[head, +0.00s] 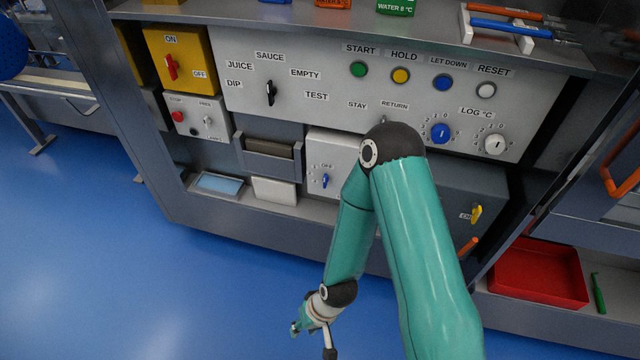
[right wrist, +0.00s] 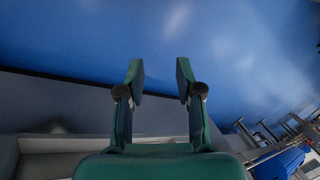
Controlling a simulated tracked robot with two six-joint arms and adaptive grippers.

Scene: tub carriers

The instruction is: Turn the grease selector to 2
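No label reading grease is legible in the head view. A small blue knob (head: 325,181) sits on a pale box (head: 317,156) with dial marks and the word OFF; my right arm covers the box's right part, and its numbers are too small to read. My right gripper (head: 312,338) hangs low in front of the panel, over the blue floor, well below and apart from that knob. In the right wrist view, the right gripper (right wrist: 160,84) is open and empty, with floor between its fingers. My left gripper is out of view.
The grey panel (head: 305,100) carries a black selector (head: 270,92), several push buttons, a blue knob (head: 440,133) and a white knob (head: 494,145). A yellow switch box (head: 184,65) is at left. A red tray (head: 538,272) is at right. Open floor lies at left.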

